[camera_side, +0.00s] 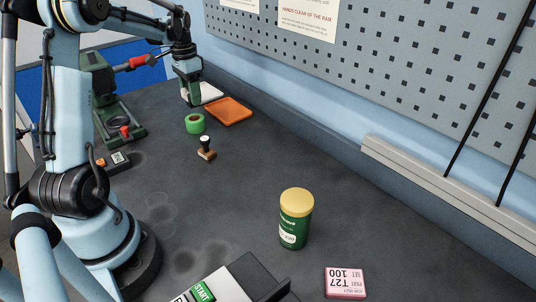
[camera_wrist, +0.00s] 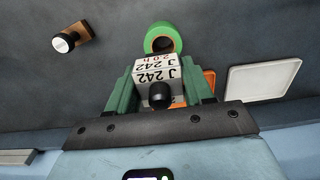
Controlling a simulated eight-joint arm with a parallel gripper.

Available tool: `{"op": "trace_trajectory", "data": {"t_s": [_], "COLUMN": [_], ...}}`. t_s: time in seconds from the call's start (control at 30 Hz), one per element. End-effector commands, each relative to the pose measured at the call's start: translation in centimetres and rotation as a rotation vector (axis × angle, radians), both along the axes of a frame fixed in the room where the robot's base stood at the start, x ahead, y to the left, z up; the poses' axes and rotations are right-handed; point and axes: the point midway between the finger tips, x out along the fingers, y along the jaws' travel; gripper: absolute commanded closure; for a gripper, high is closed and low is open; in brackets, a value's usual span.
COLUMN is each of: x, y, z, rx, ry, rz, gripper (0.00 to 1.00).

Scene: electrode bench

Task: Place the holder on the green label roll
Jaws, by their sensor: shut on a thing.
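My gripper (camera_wrist: 160,88) is shut on the holder (camera_wrist: 155,73), a pale block marked "J 242" with a black knob, held between the green jaws. The green label roll (camera_wrist: 150,42) lies on the bench just beyond the holder in the wrist view, its dark core showing. In the side view my gripper (camera_side: 190,92) is above the bench, behind the green label roll (camera_side: 195,127), apart from it. The holder is too small to make out clearly there.
An orange tray (camera_side: 229,111) and a white tray (camera_wrist: 262,80) lie beside the roll. A green machine (camera_side: 116,112) is to the left. A yellow-capped green jar (camera_side: 295,220) and a pink box (camera_side: 345,282) are at the front; the bench middle is clear.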

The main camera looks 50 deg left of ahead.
Motion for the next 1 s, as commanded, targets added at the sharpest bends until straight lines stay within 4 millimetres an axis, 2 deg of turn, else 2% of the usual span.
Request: {"op": "trace_trajectory", "data": {"t_s": [0.17, 0.4, 0.83, 0.87, 1.0], "x": [-0.1, -0.1, -0.1, -0.1, -0.1], "y": [0.6, 0.5, 0.5, 0.5, 0.5], "z": [-1.0, -4.0, -4.6, -4.7, -4.6], "rx": [0.000, 0.000, 0.000, 0.000, 0.000], "ry": [0.000, 0.000, 0.000, 0.000, 0.000], "rz": [-0.001, -0.001, -0.001, -0.001, 0.000], "gripper": [0.93, 0.93, 0.93, 0.47, 0.26]}}
